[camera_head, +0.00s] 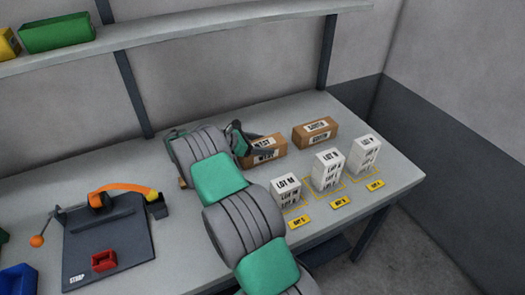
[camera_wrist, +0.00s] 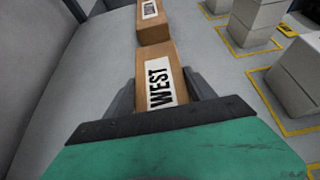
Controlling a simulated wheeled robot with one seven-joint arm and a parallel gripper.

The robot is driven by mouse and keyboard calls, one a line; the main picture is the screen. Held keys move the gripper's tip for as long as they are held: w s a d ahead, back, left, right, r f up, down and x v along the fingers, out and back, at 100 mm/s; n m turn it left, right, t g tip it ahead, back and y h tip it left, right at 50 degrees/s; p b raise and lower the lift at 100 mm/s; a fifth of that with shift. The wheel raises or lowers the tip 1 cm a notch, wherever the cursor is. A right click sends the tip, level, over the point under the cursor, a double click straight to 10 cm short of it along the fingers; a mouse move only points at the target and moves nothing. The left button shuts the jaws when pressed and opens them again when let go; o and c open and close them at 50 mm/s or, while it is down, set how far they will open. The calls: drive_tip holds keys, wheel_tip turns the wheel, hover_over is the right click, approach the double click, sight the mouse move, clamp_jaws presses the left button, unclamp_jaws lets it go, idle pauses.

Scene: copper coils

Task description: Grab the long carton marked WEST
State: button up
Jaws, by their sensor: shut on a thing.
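The long brown carton marked WEST (camera_head: 268,151) lies on the grey workbench (camera_head: 360,206), with my arm in front of its left end. In the wrist view, the WEST carton (camera_wrist: 172,64) lies between my two fingers, its label facing up at the camera. My gripper (camera_wrist: 163,92) is shut on the carton, one finger along each side. In the head view my gripper (camera_head: 240,140) is partly hidden by my own arm. I cannot tell whether the carton is lifted off the bench.
A second brown carton (camera_head: 316,133) stands just beyond the WEST carton. White lot stacks (camera_head: 287,192) stand in yellow outlines at the right front. A shelf (camera_head: 190,32) runs above.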

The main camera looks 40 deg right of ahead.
drive_tip(key=c, duration=0.7)
drive_tip(key=shift+c, duration=0.7)
drive_tip(key=shift+r, duration=0.15)
